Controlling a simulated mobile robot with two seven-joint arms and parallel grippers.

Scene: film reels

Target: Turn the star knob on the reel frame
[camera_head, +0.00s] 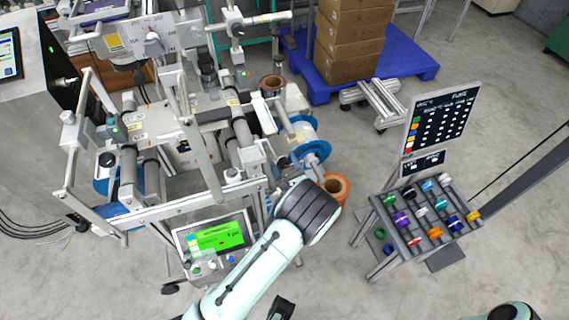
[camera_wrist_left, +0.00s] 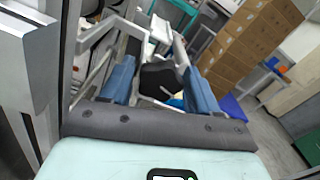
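The reel frame (camera_head: 180,205) is a metal machine with rollers and rails on the left of the head view. My left arm comes up from the bottom, and its dark wrist is against the frame's right front side in the picture. The left gripper's fingers are hidden there. In the left wrist view, my left gripper (camera_wrist_left: 160,82) has two blue fingers standing well apart. A black knob (camera_wrist_left: 160,76), seemingly the star knob, shows between the fingertips or just beyond them. I cannot tell whether the fingers touch it. My right gripper is out of view.
A blue reel (camera_head: 310,147) and an orange-brown roll (camera_head: 335,186) are close to my left wrist. A rack (camera_head: 392,216) of coloured spools stands to the right. Cartons (camera_head: 350,45) sit on a blue pallet (camera_head: 410,60). A panel with a green screen (camera_head: 220,237) is beside my forearm.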

